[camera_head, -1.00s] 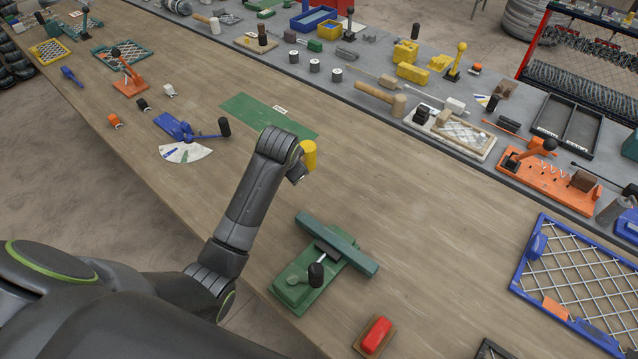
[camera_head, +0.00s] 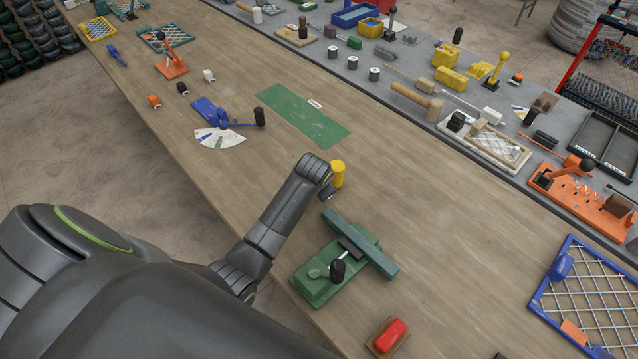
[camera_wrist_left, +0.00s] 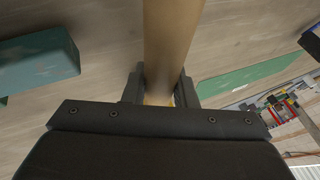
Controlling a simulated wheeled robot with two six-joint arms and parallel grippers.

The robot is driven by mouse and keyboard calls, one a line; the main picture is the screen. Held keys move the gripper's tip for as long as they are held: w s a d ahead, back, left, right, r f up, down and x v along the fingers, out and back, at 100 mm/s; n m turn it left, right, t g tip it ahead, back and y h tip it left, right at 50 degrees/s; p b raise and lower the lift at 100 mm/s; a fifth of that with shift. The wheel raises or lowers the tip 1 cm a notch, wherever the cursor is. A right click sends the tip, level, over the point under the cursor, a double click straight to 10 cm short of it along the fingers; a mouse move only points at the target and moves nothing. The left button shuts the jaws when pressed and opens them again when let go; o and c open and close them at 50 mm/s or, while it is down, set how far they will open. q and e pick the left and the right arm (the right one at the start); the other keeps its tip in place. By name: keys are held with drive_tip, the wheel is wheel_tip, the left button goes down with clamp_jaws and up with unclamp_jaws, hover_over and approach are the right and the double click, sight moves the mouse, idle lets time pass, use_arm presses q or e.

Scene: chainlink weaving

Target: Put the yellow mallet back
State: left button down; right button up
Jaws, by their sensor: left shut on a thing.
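My left gripper (camera_head: 326,192) is shut on the yellow mallet (camera_head: 338,172) and holds it over the wooden bench. In the head view only the mallet's yellow, cylinder-shaped end shows beside my wrist. In the left wrist view its tan wooden handle (camera_wrist_left: 172,40) runs up between the fingers, with a bit of yellow at the grip. A bare green mat (camera_head: 303,115) with a small white label (camera_head: 314,104) lies on the bench beyond the gripper; it also shows in the left wrist view (camera_wrist_left: 243,80). My right gripper is not in view.
A green fixture with a teal bar (camera_head: 361,243) and black knob stands close in front of the gripper. A red block (camera_head: 390,335) lies nearer. A blue lever tool (camera_head: 222,115) and fan chart (camera_head: 219,138) lie left of the mat. The grey bench behind is crowded.

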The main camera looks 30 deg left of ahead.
use_arm(q)
drive_tip(key=shift+w+f+p, duration=0.1)
drive_tip(key=shift+p, duration=0.3)
drive_tip(key=shift+f, duration=0.35)
drive_tip(key=c, duration=1.2)
unclamp_jaws()
drive_tip(key=shift+o, duration=0.2)
drive_tip(key=shift+f, duration=0.15)
drive_tip(key=shift+f+b, duration=0.15)
drive_tip(key=shift+b, duration=0.25)
drive_tip(key=b+v, duration=0.3)
drive_tip(key=v, duration=1.4)
drive_tip(key=shift+s+r, duration=0.2)
drive_tip(key=shift+s, duration=0.05)
